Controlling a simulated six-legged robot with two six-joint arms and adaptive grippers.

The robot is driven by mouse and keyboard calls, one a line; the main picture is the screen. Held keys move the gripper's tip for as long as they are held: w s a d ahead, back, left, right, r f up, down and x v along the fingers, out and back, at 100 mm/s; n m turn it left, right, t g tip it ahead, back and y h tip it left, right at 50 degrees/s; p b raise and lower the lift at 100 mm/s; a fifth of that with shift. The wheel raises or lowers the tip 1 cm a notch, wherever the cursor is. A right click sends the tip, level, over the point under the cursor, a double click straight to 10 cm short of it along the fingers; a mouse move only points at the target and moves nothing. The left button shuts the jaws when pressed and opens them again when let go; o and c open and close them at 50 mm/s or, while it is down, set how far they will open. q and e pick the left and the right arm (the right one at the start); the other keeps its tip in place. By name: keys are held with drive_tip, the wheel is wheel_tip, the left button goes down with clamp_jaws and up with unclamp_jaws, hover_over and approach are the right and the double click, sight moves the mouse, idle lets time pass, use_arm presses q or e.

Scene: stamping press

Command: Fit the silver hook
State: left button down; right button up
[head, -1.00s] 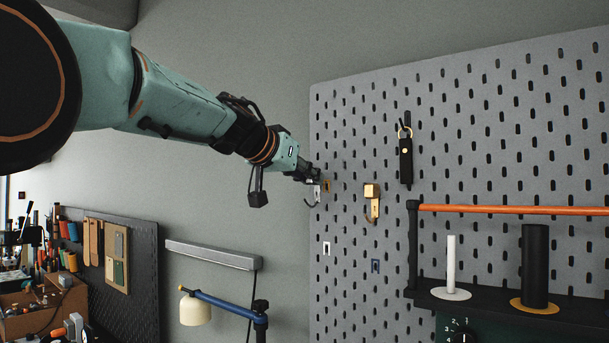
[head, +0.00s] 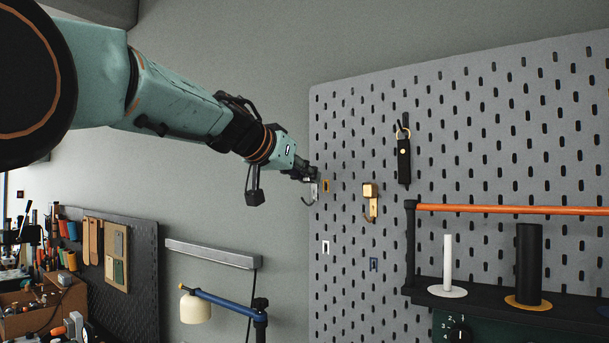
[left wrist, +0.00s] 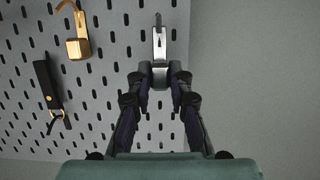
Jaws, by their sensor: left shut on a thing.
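My left gripper (head: 309,175) is shut on the silver hook (head: 311,190) near the left edge of the grey pegboard (head: 460,130). In the left wrist view the fingertips (left wrist: 159,76) pinch the block end of the hook (left wrist: 160,42), and its plate lies over the slotted board. I cannot tell whether the hook touches the board. A yellow outlined mark (head: 326,186) is just right of the hook. My right gripper is not in view.
A gold hook (head: 370,203) hangs on the board to the right, with a black strap on a ring (head: 403,160) beyond it. An orange rail (head: 510,209) and black shelf (head: 480,305) are at the lower right.

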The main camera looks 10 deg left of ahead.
use_arm(q)
drive_tip(key=shift+w+d, duration=0.15)
drive_tip(key=shift+d, duration=0.15)
drive_tip(key=shift+w+a+f, duration=0.1)
drive_tip(key=shift+w+f, duration=0.05)
drive_tip(key=shift+w, duration=0.1)
drive_tip(key=shift+r, duration=0.2)
drive_tip(key=shift+w+d, duration=0.3)
drive_tip(key=shift+d, duration=0.05)
drive_tip(key=shift+w+d+f, duration=0.15)
drive_tip(key=shift+w+f, duration=0.05)
drive_tip(key=shift+w, duration=0.5)
drive_tip(key=shift+s+r, duration=0.15)
drive_tip(key=shift+s, duration=0.15)
drive_tip(key=shift+w, duration=0.2)
drive_tip(key=shift+s, duration=0.1)
